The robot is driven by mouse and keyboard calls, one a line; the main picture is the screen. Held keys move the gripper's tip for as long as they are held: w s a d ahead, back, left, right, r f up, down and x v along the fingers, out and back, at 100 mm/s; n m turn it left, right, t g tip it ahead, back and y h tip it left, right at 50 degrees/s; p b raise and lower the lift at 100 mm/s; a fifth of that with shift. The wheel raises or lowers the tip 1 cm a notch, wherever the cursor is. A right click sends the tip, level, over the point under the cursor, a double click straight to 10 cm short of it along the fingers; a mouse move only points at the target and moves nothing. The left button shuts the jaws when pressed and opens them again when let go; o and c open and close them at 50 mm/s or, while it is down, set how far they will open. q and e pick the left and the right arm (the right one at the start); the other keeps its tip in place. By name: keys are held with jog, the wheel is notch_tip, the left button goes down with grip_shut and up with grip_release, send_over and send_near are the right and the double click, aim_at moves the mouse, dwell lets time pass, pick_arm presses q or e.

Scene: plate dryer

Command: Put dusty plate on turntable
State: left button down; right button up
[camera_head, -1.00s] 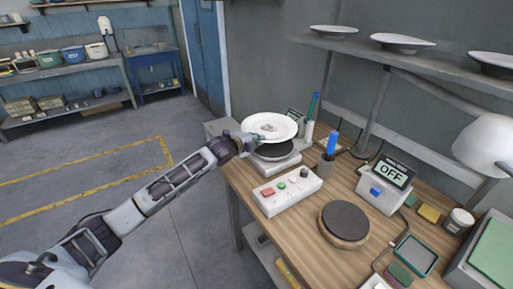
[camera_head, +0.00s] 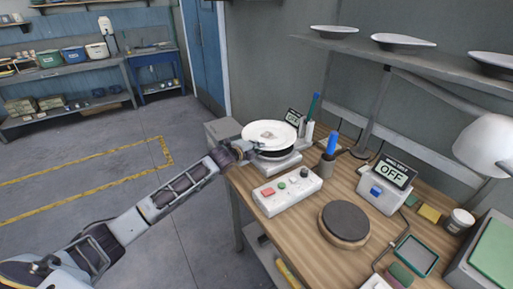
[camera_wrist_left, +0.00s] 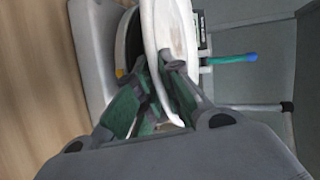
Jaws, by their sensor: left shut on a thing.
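A white plate (camera_head: 270,133) with a greyish mark in its middle is held just over a black round pad on a white base (camera_head: 279,166) at the bench's far left corner. My left gripper (camera_head: 250,149) is shut on the plate's near left rim. The left wrist view shows the plate (camera_wrist_left: 163,40) edge-on between the fingers (camera_wrist_left: 160,95). I cannot tell whether the plate touches the pad. A dark disc on a round wooden base, which looks like the turntable (camera_head: 345,221), stands empty mid-bench. My right gripper is out of view.
A white box with buttons (camera_head: 287,191) and a cup with a blue-handled tool (camera_head: 327,163) stand near the plate. An "OFF" display box (camera_head: 386,186) stands behind the dark disc. Plates sit on the shelf (camera_head: 370,50) above. A lamp (camera_head: 487,145) overhangs the right.

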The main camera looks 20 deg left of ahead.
pick_arm(q)
jog(key=shift+r, duration=0.15)
jog(key=c, duration=2)
grip_release()
jog(key=shift+f, duration=0.2)
jog(key=shift+o, duration=0.8)
jog(key=shift+r, duration=0.1)
jog(key=v, duration=1.2)
